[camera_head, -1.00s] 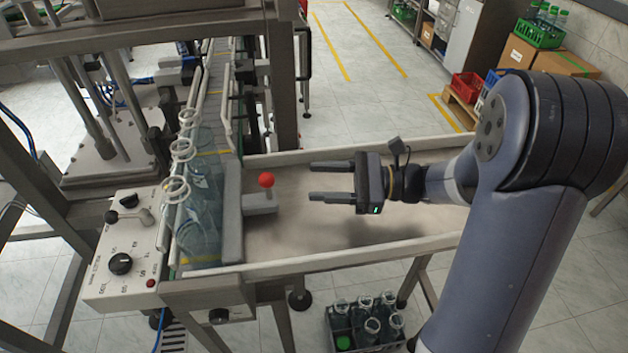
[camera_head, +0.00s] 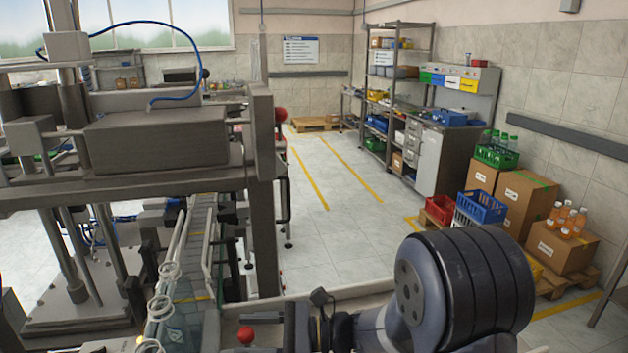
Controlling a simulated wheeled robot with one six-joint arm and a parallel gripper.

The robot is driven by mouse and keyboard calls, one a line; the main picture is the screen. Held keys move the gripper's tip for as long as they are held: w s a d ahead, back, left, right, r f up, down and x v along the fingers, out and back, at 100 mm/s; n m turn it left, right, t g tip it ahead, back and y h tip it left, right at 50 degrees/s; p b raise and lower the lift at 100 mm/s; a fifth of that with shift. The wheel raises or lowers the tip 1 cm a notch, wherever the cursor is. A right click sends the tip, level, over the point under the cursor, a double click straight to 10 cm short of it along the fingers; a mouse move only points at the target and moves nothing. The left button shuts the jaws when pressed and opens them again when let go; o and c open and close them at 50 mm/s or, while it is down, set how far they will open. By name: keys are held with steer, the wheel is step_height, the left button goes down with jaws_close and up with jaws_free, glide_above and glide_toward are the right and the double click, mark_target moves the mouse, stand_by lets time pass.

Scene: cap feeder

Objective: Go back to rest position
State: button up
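My gripper (camera_head: 298,326) is at the bottom edge of the head view, over the metal feed table (camera_head: 352,291). Its body points left, towards a lever with a red ball knob (camera_head: 246,335). The picture's lower edge cuts off much of it, and its fingertips do not show clearly. No held object shows. Glass bottles (camera_head: 176,328) with pale ring necks stand on the conveyor (camera_head: 196,262) at the lower left.
The grey machine frame (camera_head: 165,140) fills the left side. Cartons (camera_head: 524,203), a blue crate (camera_head: 482,207) and orange bottles (camera_head: 567,221) stand on pallets at right. A shelf (camera_head: 399,75) and workbench stand at the back. The tiled floor (camera_head: 325,220) between is clear.

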steer(key=shift+a, duration=0.6)
steer(key=shift+w+d, duration=0.2)
steer(key=shift+d, duration=0.55)
